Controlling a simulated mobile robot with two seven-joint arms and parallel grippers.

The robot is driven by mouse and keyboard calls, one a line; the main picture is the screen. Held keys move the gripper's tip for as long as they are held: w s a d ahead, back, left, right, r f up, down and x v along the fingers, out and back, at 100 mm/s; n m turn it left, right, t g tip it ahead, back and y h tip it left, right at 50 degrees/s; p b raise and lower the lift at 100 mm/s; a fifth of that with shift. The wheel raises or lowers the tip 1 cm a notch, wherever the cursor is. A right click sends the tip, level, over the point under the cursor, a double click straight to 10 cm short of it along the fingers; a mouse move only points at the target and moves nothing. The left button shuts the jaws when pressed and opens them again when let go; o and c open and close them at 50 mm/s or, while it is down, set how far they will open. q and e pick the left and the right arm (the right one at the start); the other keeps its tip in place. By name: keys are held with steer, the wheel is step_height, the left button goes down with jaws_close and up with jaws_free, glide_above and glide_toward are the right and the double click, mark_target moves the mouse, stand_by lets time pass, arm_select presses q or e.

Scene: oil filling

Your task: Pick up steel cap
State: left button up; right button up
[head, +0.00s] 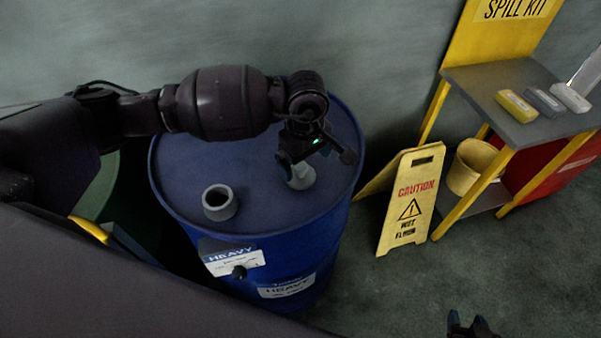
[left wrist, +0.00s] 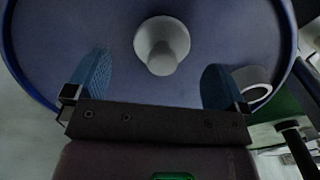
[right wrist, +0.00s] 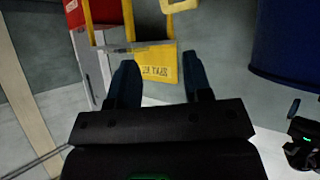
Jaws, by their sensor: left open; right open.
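The steel cap (head: 301,178) is a pale grey, stepped round piece on the top of the blue drum (head: 262,215). In the left wrist view the cap (left wrist: 162,46) is seen from above, between and just beyond the two blue fingers. My left gripper (head: 298,158) is open, pointing down over the cap and partly covering it in the head view. No contact can be made out. My right gripper (head: 470,325) is open and empty, low at the right of the head view; its fingers (right wrist: 160,85) show in the right wrist view.
A grey open neck (head: 220,203) stands on the drum top left of the cap; it is close to a finger in the left wrist view (left wrist: 252,84). A caution sign (head: 411,200) and a spill kit stand (head: 520,85) with a yellow bucket (head: 470,167) are right of the drum.

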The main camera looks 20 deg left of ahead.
mark_target(301, 166)
arm_select(q)
steer(key=f, duration=0.2)
steer(key=a+f, duration=0.1)
steer(key=f, duration=0.1)
steer(key=shift+f+p, duration=0.3)
steer(key=shift+d+f, duration=0.1)
steer(key=shift+f, duration=0.25)
arm_select(e)
steer(key=shift+w+a+r, duration=0.1)
steer(key=shift+w+r, duration=0.6)
steer(key=shift+r, duration=0.2)
steer(key=shift+f, duration=0.1)
arm_select(q)
steer(key=c, duration=0.7)
steer(key=shift+c, duration=1.4)
arm_select(e)
steer(key=shift+s+f, duration=0.4)
steer(key=shift+s, duration=0.15)
